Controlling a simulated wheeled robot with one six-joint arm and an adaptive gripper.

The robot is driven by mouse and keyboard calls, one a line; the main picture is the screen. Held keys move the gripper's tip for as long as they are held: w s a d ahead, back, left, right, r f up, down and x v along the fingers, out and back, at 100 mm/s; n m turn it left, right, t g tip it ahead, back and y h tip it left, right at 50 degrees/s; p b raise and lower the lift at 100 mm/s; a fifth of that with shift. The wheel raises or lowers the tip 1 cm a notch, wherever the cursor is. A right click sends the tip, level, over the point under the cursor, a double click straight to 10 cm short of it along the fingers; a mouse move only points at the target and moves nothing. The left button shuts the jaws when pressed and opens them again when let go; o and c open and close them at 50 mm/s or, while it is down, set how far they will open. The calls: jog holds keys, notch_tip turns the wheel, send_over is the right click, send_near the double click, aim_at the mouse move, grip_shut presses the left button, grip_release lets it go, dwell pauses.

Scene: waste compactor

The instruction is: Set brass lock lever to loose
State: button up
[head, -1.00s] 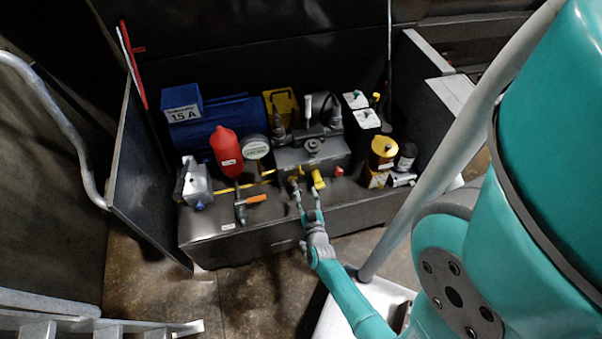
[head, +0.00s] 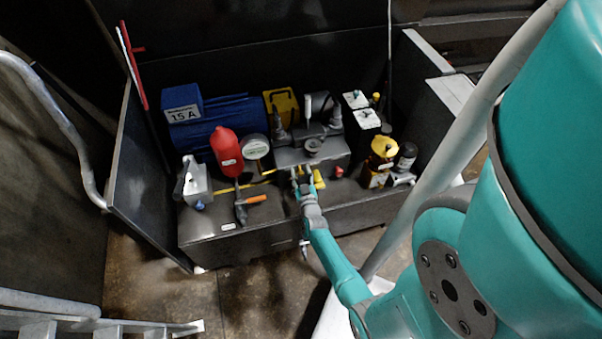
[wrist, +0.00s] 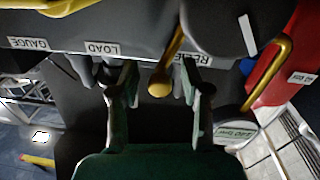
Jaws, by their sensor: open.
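A brass lever with a round knob (wrist: 160,86) hangs from the dark block beside a partly hidden label starting "RE". My gripper (wrist: 159,70) is open, with one finger on each side of this knob; I cannot tell whether either finger touches it. A second brass lever, hook-shaped (wrist: 272,72), stands to the right beside a red part. No readable mark in view tells which one is the lock lever or its setting. In the head view my gripper (head: 303,178) is at the front of the grey block (head: 320,155) and hides part of the brass parts there.
"LOAD" (wrist: 101,48) and "GAUGE" (wrist: 28,43) labels are left of the knob. A yellow handle (head: 318,180) is close on the gripper's right. The floor in front is clear.

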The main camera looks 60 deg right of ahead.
grip_shut()
